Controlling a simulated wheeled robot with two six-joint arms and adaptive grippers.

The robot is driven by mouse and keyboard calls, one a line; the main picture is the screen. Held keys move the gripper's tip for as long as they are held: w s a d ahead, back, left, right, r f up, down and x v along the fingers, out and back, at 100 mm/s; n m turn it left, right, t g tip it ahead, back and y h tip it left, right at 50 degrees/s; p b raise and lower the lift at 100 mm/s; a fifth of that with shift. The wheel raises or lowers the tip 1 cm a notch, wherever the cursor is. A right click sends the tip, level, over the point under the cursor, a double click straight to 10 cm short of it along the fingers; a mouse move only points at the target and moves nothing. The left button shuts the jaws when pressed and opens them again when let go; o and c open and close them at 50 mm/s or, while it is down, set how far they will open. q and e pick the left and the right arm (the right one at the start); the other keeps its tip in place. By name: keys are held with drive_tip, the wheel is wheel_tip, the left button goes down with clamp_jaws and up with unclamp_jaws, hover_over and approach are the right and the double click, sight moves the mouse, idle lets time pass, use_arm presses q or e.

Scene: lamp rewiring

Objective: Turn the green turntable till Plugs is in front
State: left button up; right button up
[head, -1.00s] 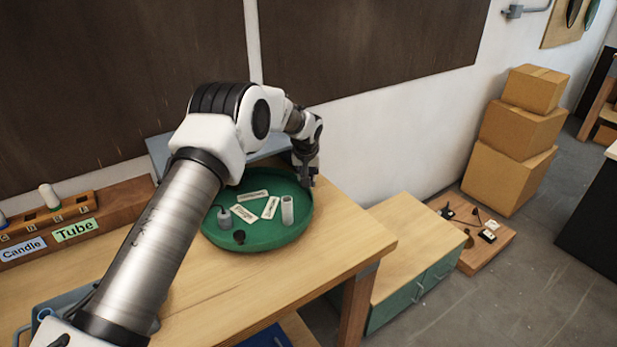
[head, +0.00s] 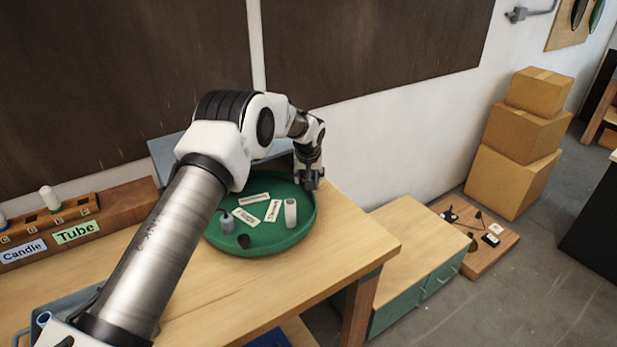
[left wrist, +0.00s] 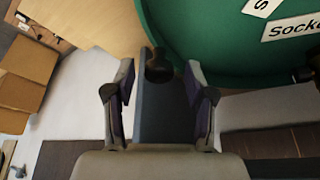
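The green turntable (head: 268,240) sits on the wooden table. It carries several white labels, a white cylinder (head: 290,213), a grey item (head: 227,222) and a dark round piece (head: 243,241). In the left wrist view, one label (left wrist: 290,27) begins "Socke"; I cannot read Plugs anywhere. My left gripper (head: 311,184) is at the turntable's far right rim, fingers pointing down. In the left wrist view, my left gripper (left wrist: 160,82) has its fingers apart, with a dark knob (left wrist: 158,66) by the rim between them; contact cannot be told. My right gripper is out of view.
A wooden rack with Candle and Tube labels (head: 76,232) stands left on the table (head: 345,250). A grey-blue object (head: 165,152) is behind the turntable. A low green cabinet (head: 415,295), a wooden board with parts and stacked cardboard boxes (head: 515,130) are to the right.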

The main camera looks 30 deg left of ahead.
use_arm(q)
drive_tip(key=v, duration=1.1)
drive_tip(key=shift+r, duration=0.4)
